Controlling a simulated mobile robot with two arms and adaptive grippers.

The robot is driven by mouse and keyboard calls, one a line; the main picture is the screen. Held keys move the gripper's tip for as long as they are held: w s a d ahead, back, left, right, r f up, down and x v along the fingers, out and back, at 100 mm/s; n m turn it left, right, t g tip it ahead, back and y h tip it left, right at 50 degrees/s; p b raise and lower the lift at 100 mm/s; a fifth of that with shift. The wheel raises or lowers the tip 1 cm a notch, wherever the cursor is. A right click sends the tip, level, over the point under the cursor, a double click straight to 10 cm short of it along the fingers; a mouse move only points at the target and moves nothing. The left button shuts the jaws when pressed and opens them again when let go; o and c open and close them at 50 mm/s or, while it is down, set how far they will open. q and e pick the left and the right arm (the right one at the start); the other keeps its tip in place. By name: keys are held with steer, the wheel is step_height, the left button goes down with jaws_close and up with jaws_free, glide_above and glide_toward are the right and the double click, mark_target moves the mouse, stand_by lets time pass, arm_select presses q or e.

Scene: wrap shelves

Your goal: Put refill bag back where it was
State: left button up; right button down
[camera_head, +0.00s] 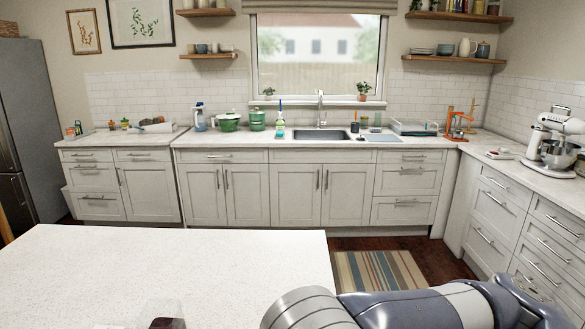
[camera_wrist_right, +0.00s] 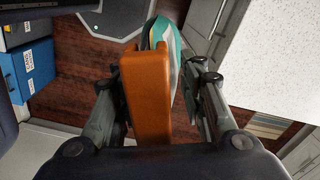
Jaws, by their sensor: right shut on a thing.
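In the right wrist view, my right gripper (camera_wrist_right: 158,82) is closed around an orange and teal thing that looks like the refill bag (camera_wrist_right: 146,92). Its orange side faces the camera, and a teal, white and yellow part shows along its right and top edge. It is held over the dark wood floor. The full front of the bag is hidden. In the head view my right arm crosses the bottom right, and its gripper is out of frame. My left gripper is in neither view.
A white island top (camera_head: 190,265) fills the lower left of the head view. Cabinets (camera_head: 290,190) with a sink (camera_head: 320,135) line the back wall. A striped rug (camera_head: 375,272) lies between.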

steer(key=w+d+f+n, duration=0.3)
steer(key=w+d+n, duration=0.1)
steer(key=d+n, duration=0.3)
steer(key=w+d+f+n, duration=0.4)
steer(key=d+n, duration=0.3)
steer(key=d, duration=0.3)
steer(key=shift+w+d+f, duration=0.3)
steer(key=shift+w, duration=0.5)
steer(key=shift+s+a, duration=0.1)
steer(key=shift+a, duration=0.05)
